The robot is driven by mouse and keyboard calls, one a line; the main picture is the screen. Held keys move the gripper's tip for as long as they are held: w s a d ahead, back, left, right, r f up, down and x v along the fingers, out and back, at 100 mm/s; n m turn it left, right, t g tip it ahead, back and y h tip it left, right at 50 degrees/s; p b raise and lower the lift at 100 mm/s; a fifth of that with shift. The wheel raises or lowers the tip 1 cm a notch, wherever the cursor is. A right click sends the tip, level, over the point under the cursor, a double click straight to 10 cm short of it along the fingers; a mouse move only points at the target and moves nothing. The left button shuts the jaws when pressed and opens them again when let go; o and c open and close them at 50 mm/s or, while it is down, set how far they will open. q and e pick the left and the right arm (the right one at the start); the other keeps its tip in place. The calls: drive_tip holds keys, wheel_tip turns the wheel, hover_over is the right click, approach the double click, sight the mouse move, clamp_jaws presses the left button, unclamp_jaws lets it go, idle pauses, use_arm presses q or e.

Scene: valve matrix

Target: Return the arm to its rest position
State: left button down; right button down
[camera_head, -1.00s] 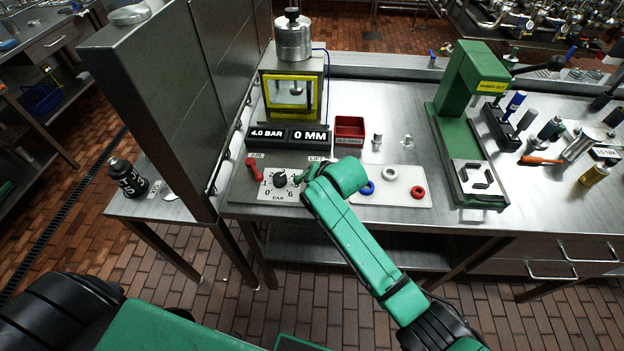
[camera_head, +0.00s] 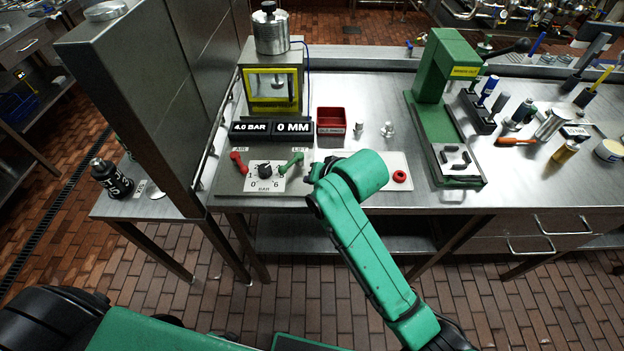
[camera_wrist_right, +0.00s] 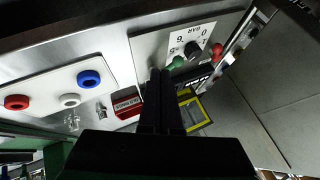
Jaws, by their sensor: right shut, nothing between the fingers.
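My right arm (camera_head: 362,235), green, reaches from the lower right up to the front edge of the steel bench. Its gripper is hidden behind the forearm end in the head view. In the right wrist view my right gripper (camera_wrist_right: 162,75) is shut and empty, its dark fingers close together in front of the valve panel. The panel (camera_head: 265,182) has a red lever (camera_head: 238,162), a black knob (camera_head: 265,171) and a green lever (camera_head: 291,162); the green lever (camera_wrist_right: 179,62) also shows beside the fingertips. My left gripper is not in view.
A press with a yellow frame (camera_head: 273,88) stands behind displays reading 4.0 BAR and 0 MM. A red bin (camera_head: 331,121), a pale tray with rings (camera_head: 399,160) and a green hand press (camera_head: 447,90) are to the right. A tall steel partition (camera_head: 150,100) stands left.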

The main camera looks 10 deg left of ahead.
drive_tip(key=shift+w+f, duration=0.1)
idle(0.3)
drive_tip(key=s+d+f+g+h, duration=0.1)
drive_tip(key=s+d+f+h, duration=0.15)
drive_tip(key=s+d, duration=0.6)
drive_tip(key=s+d+f+n+h, duration=0.1)
drive_tip(key=s+d+f, duration=0.25)
drive_tip(key=d, duration=0.95)
drive_tip(key=s+d+f+g+h, duration=0.15)
drive_tip(key=s+d+f, duration=0.3)
drive_tip(key=d, duration=0.65)
wheel_tip(320, 180, down, 26)
drive_tip(key=s+b, duration=0.3)
drive_tip(key=s+d+f+g+b, duration=0.1)
drive_tip(key=s+d+f+g, duration=0.1)
drive_tip(key=s+f, duration=1.3)
drive_tip(key=shift+s+d+n+h, duration=0.4)
drive_tip(key=shift+s+d, duration=0.05)
